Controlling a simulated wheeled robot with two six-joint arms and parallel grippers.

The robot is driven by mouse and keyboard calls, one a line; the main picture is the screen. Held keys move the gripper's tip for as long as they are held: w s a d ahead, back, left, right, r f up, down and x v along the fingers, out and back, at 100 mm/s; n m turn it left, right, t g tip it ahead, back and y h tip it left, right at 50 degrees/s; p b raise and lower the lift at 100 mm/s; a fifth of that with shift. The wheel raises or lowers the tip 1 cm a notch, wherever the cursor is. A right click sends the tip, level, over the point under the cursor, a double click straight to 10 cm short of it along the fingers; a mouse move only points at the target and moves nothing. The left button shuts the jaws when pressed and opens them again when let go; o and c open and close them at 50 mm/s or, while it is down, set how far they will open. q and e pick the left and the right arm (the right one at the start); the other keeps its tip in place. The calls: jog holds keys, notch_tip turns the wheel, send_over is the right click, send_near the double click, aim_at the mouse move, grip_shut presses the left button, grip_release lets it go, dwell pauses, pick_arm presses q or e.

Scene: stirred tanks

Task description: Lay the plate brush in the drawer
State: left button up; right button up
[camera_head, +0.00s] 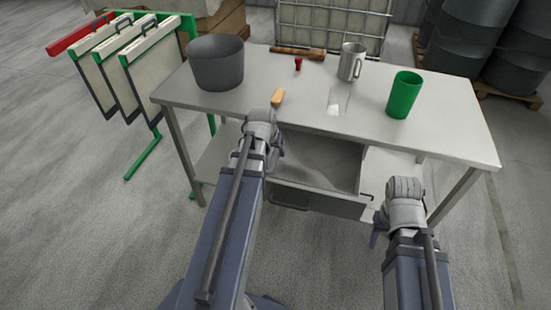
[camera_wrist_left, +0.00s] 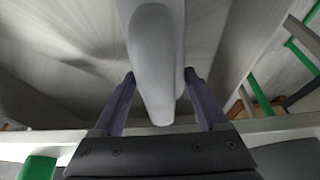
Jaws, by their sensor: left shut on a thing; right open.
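My left gripper (camera_head: 264,150) is over the left part of the open drawer (camera_head: 325,201), in front of the table. Its fingers are mostly hidden by my arm in the head view. In the left wrist view, the left gripper (camera_wrist_left: 160,98) is shut on a long, smooth, pale grey thing with a rounded end, which I take to be the plate brush (camera_wrist_left: 155,55). Its bristles cannot be made out. The drawer's grey floor shows behind it, and I see no contact. My right gripper (camera_head: 376,228) is open, at the right, in front of the table.
On the table (camera_head: 450,133) stand a grey bucket (camera_head: 216,63), a metal mug (camera_head: 352,62) and a green cup (camera_head: 404,95). A small tan piece (camera_head: 278,97) lies near the front edge, a red piece (camera_head: 298,64) farther back. A green rack (camera_head: 145,158) stands left.

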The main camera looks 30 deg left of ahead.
aim_at(275, 150)
pick_arm(q)
notch_tip(275, 150, down, 2)
jog(key=shift+f+b, duration=0.2)
jog(key=shift+b, duration=0.4)
jog(key=shift+r, duration=0.1)
pick_arm(e)
notch_tip(275, 150, down, 2)
jog(key=shift+f, duration=0.1)
pick_arm(q)
jog(key=shift+w+a, duration=0.1)
jog(key=shift+w, duration=0.2)
jog(key=w, duration=0.2)
jog(key=w+a, duration=0.1)
jog(key=w, duration=0.1)
jog(key=shift+s+d+f+b, duration=0.1)
jog(key=shift+s+f+b, duration=0.25)
jog(key=shift+f+b, duration=0.35)
jog(key=shift+r, duration=0.1)
pick_arm(e)
jog(key=shift+f, duration=0.6)
jog(key=shift+f, duration=0.1)
pick_arm(q)
jog(key=shift+f, duration=0.25)
jog(key=o, duration=1.5)
jog(key=shift+r, duration=0.1)
pick_arm(e)
jog(key=shift+f, duration=0.1)
